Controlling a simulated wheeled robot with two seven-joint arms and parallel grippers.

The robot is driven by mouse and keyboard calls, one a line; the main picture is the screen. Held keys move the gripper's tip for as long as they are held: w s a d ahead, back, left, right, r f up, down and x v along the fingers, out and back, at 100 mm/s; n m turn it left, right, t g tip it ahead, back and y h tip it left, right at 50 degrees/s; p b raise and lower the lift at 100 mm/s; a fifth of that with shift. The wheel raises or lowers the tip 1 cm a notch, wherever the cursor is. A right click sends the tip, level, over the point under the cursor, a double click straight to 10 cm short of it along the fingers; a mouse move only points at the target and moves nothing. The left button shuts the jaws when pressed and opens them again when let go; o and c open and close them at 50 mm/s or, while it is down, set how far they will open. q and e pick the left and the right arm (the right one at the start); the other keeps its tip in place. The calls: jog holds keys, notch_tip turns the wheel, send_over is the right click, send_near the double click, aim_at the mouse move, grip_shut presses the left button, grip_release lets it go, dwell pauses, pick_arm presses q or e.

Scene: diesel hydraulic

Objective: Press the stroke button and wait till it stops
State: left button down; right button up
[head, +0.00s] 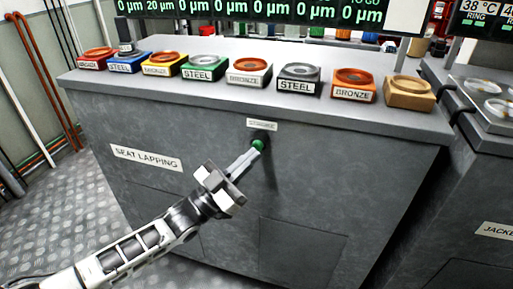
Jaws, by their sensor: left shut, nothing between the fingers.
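The green stroke button (257,144) sits on the front face of the grey seat lapping cabinet (320,185), under a small white label (262,124) too small to read surely. My left gripper (254,151) is shut and empty. Its fingertips are at the button and overlap its lower edge in the head view. I cannot tell whether they press it in or only touch it. My right gripper is not in view.
Several coloured blocks with steel and bronze seats, such as the green one (204,67), stand along the cabinet top. A display (250,10) above reads mostly 0 µm, with one 20 µm. Another cabinet (485,190) stands at right. Pipes (40,90) run along the left wall.

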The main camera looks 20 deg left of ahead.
pick_arm(q)
jog(key=shift+w, duration=0.2)
jog(key=shift+w+b, duration=0.4)
jog(key=shift+w, duration=0.1)
dwell(0.8)
jog(key=shift+s, duration=0.1)
jog(key=shift+s+p, duration=0.7)
jog(key=shift+s, duration=0.15)
jog(key=s+p, duration=0.3)
jog(key=s, duration=0.2)
jog(key=shift+a, duration=0.1)
dwell(1.0)
